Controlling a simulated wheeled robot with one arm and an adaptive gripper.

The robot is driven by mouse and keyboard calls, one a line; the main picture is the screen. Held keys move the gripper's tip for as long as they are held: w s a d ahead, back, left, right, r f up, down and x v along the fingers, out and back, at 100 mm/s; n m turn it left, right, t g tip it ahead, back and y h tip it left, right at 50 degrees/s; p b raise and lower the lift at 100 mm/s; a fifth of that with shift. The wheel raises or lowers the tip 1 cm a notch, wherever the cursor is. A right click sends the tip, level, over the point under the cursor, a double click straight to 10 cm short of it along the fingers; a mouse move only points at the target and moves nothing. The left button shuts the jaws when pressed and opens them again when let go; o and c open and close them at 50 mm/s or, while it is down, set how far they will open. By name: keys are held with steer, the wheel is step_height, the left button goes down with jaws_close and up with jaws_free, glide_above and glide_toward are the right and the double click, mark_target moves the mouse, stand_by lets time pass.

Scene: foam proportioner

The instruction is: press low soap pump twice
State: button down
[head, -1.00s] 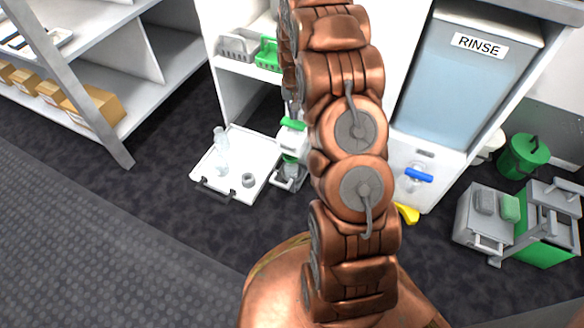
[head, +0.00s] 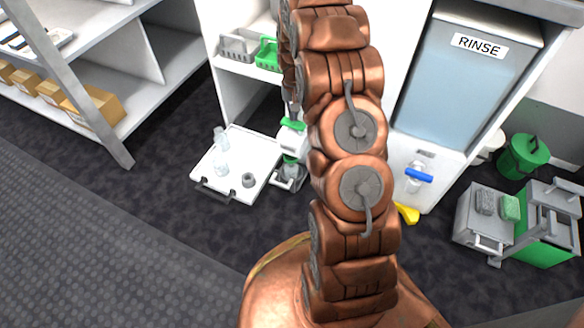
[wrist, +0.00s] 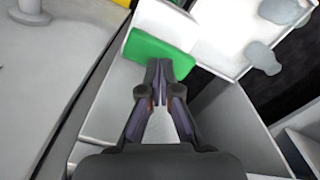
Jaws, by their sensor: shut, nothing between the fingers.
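The low soap pump appears to be the white unit with a green top (head: 293,125), standing low beside the white tray in the head view. My arm partly hides it there. In the wrist view its green top (wrist: 160,52) is a flat bar just beyond the fingertips. My gripper (wrist: 157,70) is shut and empty, its tips overlapping the near edge of the green bar in the picture. I cannot tell whether they touch it.
A white tray (head: 215,185) with clear cups and a grey ring lies left of the pump. A shelf with grey and green baskets (head: 267,53) is above. The RINSE tank (head: 465,85) with a blue tap handle stands right. Dark floor is open at left.

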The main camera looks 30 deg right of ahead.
mark_target(293, 123)
steer(key=shift+f, duration=0.6)
steer(key=shift+f, duration=0.3)
steer(key=shift+f+p, duration=0.3)
steer(key=shift+f, duration=0.9)
steer(key=shift+r, duration=0.15)
steer(key=shift+r+p, duration=1.1)
steer(key=shift+r, duration=1.1)
steer(key=shift+f, duration=0.3)
